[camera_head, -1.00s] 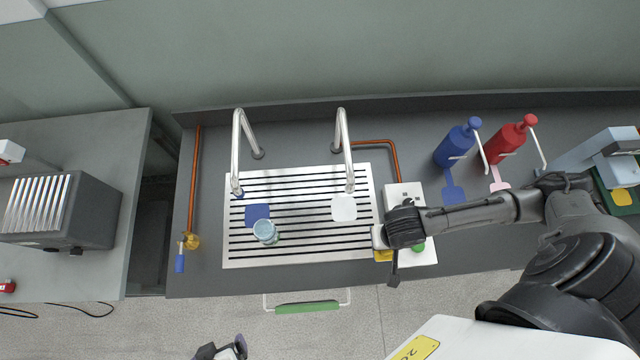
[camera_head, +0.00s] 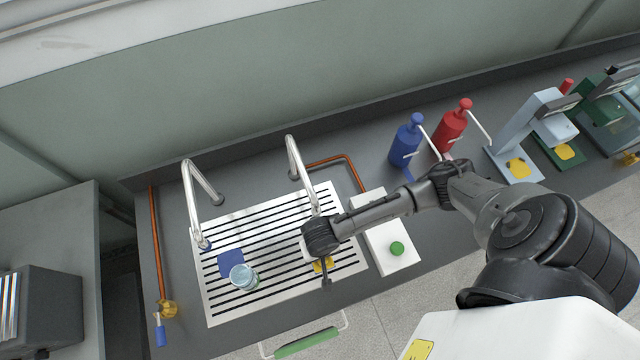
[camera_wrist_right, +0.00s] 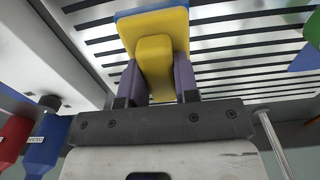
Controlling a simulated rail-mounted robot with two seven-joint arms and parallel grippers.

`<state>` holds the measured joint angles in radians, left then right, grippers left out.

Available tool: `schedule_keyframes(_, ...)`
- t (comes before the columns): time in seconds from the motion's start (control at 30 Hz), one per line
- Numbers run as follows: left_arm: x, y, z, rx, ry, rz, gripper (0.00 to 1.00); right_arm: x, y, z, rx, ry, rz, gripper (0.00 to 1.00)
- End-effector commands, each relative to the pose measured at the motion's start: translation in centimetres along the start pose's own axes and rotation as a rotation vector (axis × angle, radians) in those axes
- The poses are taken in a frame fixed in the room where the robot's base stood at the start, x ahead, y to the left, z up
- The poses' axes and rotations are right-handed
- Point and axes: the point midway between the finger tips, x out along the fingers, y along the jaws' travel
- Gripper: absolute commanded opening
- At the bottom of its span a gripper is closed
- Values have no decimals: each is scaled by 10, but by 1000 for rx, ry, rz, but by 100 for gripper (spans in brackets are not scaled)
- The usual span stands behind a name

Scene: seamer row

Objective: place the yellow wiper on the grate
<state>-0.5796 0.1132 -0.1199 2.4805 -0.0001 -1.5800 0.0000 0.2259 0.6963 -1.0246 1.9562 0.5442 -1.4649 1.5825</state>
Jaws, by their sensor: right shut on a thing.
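The yellow wiper (camera_head: 322,265) is held in my right gripper (camera_wrist_right: 158,80), which is shut on it. In the right wrist view the wiper (camera_wrist_right: 154,55) is a yellow block between the fingers, with a blue layer at its far side. The slotted metal grate (camera_head: 285,285) lies on the grey counter. My right gripper and the wiper are over the grate's right part, seen from above. I cannot tell whether the wiper touches the slats. My left gripper is not in view.
A light blue cup (camera_head: 243,276) and a blue pad (camera_head: 231,261) are on the grate's left half. Two metal taps (camera_head: 190,205) arch over its back edge. A white box with a green button (camera_head: 397,248) stands just right. Blue (camera_head: 407,140) and red (camera_head: 452,128) bottles stand behind.

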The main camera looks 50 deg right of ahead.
Motion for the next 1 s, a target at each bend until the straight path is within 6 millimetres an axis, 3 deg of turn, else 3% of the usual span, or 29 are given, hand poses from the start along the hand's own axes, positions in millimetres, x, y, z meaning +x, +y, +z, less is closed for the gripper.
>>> schedule_keyframes(0.33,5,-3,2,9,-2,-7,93,37,0,0,-1,0,1,2)
schedule_keyframes(0.8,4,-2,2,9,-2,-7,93,42,0,1,0,0,1,2)
schedule_keyframes(0.83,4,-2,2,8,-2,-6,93,42,0,0,0,0,0,31)
schedule_keyframes(1.0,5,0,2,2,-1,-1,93,42,0,0,-1,0,0,47)
